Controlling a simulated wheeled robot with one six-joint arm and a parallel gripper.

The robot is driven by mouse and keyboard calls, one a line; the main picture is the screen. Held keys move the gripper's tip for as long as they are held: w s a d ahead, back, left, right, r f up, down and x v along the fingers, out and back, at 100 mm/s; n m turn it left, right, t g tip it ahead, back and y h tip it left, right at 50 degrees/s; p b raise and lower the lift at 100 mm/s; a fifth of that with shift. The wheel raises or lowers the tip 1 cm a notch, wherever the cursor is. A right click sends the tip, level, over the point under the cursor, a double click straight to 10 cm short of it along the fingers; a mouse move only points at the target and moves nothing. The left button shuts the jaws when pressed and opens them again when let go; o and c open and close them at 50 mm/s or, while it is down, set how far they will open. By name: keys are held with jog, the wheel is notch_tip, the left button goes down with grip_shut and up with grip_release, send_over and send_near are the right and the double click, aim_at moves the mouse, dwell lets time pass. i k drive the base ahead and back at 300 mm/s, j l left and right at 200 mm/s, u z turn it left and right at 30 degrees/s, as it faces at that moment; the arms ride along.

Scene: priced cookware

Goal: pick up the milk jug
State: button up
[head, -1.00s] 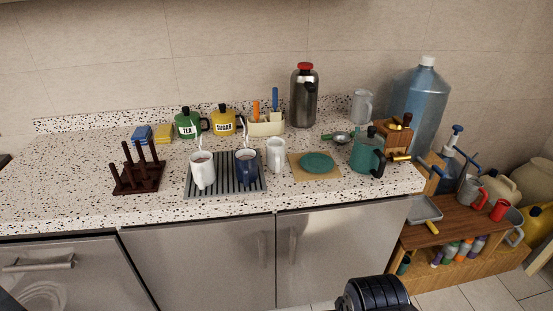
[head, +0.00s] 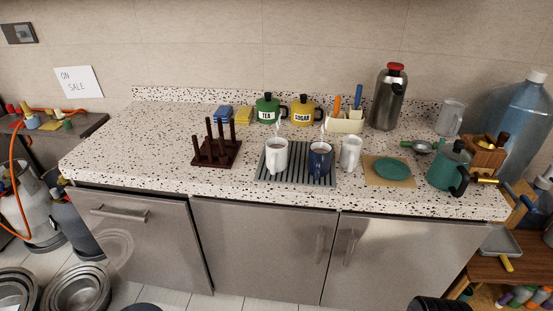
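A slim white jug (head: 350,153), which looks like the milk jug, stands upright on the speckled counter (head: 120,150). It is at the right end of the grey ribbed drying tray (head: 268,178), beside the blue mug (head: 320,158); I cannot tell whether its base touches the tray. A white mug (head: 276,156) stands on the tray further left. A translucent grey jug (head: 450,118) stands at the back right. My gripper is not in view.
Right of the white jug are a green disc (head: 391,168) on a tan board and a green pot (head: 447,171). Behind are a utensil holder (head: 344,124) and a steel flask (head: 388,98). A dark peg rack (head: 215,150) stands left. The counter's left part is clear.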

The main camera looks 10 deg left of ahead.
aim_at(351, 144)
jog(key=i+l+u, duration=0.15)
jog(key=i+l, duration=0.65)
